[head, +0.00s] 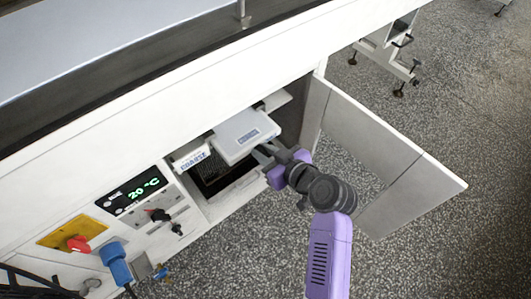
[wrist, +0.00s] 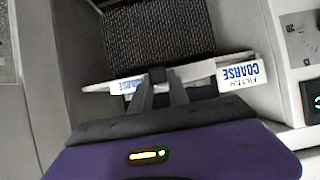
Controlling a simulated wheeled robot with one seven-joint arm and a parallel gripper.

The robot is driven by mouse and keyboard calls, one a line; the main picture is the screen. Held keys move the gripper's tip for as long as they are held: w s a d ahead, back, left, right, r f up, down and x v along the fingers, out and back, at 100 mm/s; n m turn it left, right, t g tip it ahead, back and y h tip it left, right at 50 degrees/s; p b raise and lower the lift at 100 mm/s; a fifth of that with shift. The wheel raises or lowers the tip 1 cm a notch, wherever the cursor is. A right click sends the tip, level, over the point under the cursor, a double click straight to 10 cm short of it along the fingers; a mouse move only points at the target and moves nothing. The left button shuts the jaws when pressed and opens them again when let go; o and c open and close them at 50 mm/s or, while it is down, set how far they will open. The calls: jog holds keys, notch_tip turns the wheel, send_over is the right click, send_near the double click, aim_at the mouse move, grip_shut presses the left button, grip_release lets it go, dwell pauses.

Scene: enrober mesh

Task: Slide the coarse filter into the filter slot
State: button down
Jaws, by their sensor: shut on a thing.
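The coarse filter (head: 240,128) is a flat white cassette with a small label, at the upper part of the open cabinet in the head view. Its labelled white front edge shows in the wrist view (wrist: 128,84). My gripper (head: 265,153) is shut on it at the front edge; in the wrist view the fingertips (wrist: 158,78) close on a dark tab there. The filter slot's opening is mostly hidden behind the filter. A white plate marked COARSE (head: 190,159) sits beside the filter, and also shows in the wrist view (wrist: 239,73). I cannot tell how deep the filter sits.
A dark ribbed surface (wrist: 158,30) lies in the cabinet below the filter. The cabinet door (head: 385,150) stands open at the right. A control panel with a 20 °C display (head: 135,191), knobs and a blue plug (head: 116,262) is at the left. Speckled floor lies in front.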

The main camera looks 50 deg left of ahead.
aim_at(240, 128)
jog(key=shift+w+a+b, duration=0.2)
jog(key=shift+a+b, duration=1.15)
jog(key=shift+a, duration=1.3)
jog(key=shift+w+a+b, duration=0.2)
jog(key=shift+a+b, duration=1.15)
jog(key=shift+a, duration=1.25)
jog(key=c, duration=1.2)
grip_release()
jog(key=shift+o, duration=0.2)
jog(key=shift+p+v, duration=1.15)
jog(key=shift+v, duration=2.8)
